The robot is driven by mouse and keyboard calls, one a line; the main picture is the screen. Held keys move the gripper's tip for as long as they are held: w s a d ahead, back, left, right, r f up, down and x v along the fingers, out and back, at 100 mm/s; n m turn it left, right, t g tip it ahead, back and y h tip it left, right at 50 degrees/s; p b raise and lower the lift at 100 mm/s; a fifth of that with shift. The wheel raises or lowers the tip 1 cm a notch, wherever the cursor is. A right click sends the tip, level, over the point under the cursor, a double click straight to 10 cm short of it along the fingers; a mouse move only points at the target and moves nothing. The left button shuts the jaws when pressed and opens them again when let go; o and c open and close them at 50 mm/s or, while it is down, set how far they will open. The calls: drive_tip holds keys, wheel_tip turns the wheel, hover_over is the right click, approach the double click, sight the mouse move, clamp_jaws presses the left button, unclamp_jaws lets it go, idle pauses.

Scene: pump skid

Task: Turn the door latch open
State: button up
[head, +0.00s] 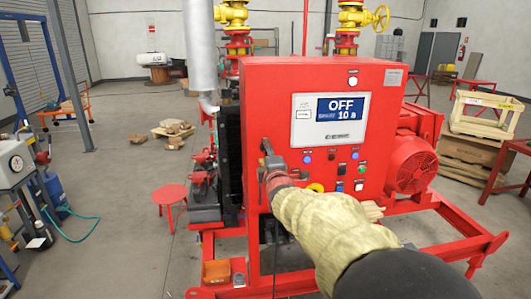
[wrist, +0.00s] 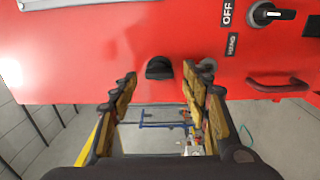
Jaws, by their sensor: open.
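The red control cabinet (head: 258,100) stands in the middle of the head view. In the wrist view its red front (wrist: 90,60) fills the upper part. A small black knob-like piece, apparently the door latch (wrist: 159,68), sits near the cabinet's edge, ahead of and between my fingertips. My gripper (wrist: 158,82) is open and empty, its fingers either side of the latch and seemingly short of it. In the head view my gripper (head: 270,165) is at the left part of the cabinet front, and my forearm covers the lower front. Contact cannot be told.
A black rotary switch (wrist: 268,14) beside an OFF label and a red handle (wrist: 278,87) lie right of the latch in the wrist view. The display (head: 330,120) reads OFF. A red stool (head: 171,194) and the red skid frame (head: 440,215) stand nearby.

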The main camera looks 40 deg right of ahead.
drive_tip(key=v, duration=1)
drive_tip(key=shift+s, duration=0.35)
drive_tip(key=shift+a, duration=0.15)
